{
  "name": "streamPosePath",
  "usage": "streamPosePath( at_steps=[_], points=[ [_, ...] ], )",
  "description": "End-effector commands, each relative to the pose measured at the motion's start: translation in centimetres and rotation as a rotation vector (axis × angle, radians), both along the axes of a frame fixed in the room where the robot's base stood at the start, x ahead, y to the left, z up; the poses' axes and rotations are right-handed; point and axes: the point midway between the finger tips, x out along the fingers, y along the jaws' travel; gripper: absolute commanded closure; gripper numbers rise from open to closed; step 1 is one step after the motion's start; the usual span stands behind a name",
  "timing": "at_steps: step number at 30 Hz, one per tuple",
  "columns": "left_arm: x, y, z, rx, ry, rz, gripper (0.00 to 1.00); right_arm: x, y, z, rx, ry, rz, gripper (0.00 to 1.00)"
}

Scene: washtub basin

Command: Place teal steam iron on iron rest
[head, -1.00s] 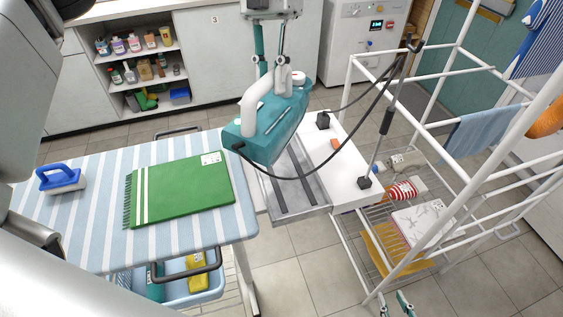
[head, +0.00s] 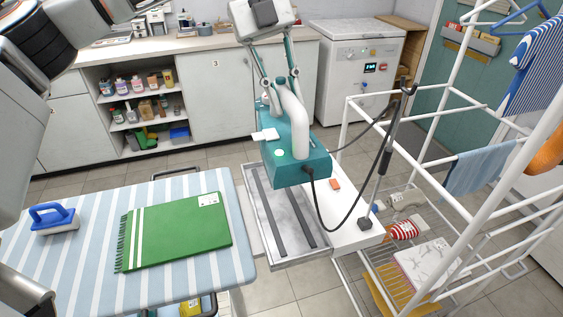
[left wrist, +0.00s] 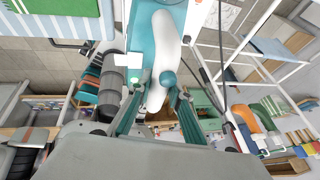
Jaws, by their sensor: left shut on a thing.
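The teal steam iron (head: 302,168) with a thick white handle hangs in the middle of the head view, cord end toward me. My left gripper (head: 280,86) comes down from above and is shut on the iron near the far part of its handle. The left wrist view shows the white handle (left wrist: 164,62) between the teal fingers (left wrist: 157,98). The iron rest, a grey metal tray with two dark strips (head: 284,225), lies below and nearer to me. The iron appears above its far end and hides part of it. My right gripper is out of view.
A striped ironing board (head: 185,275) with a folded green towel (head: 180,232) and a blue brush (head: 53,217) is at the left. The black cord (head: 345,225) runs to a pole on the right. A white drying rack (head: 455,190) stands close on the right.

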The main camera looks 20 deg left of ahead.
Motion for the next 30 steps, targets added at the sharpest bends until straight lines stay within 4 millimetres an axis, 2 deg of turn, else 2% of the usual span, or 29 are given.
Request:
streamPosePath(
  at_steps=[2, 5, 24, 30],
  points=[
    [0.0, 0.0, 0.0, -0.003, -0.002, 0.000, 1.00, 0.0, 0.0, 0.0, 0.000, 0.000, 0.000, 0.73],
    [0.0, 0.0, -1.2, -0.003, 0.000, -0.001, 1.00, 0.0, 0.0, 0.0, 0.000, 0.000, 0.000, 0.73],
    [0.0, 0.0, -13.6, -0.003, 0.000, -0.001, 1.00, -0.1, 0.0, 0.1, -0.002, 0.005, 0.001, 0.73],
    [0.0, -0.1, -15.3, -0.003, -0.002, -0.001, 1.00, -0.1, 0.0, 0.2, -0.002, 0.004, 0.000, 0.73]
  ],
)
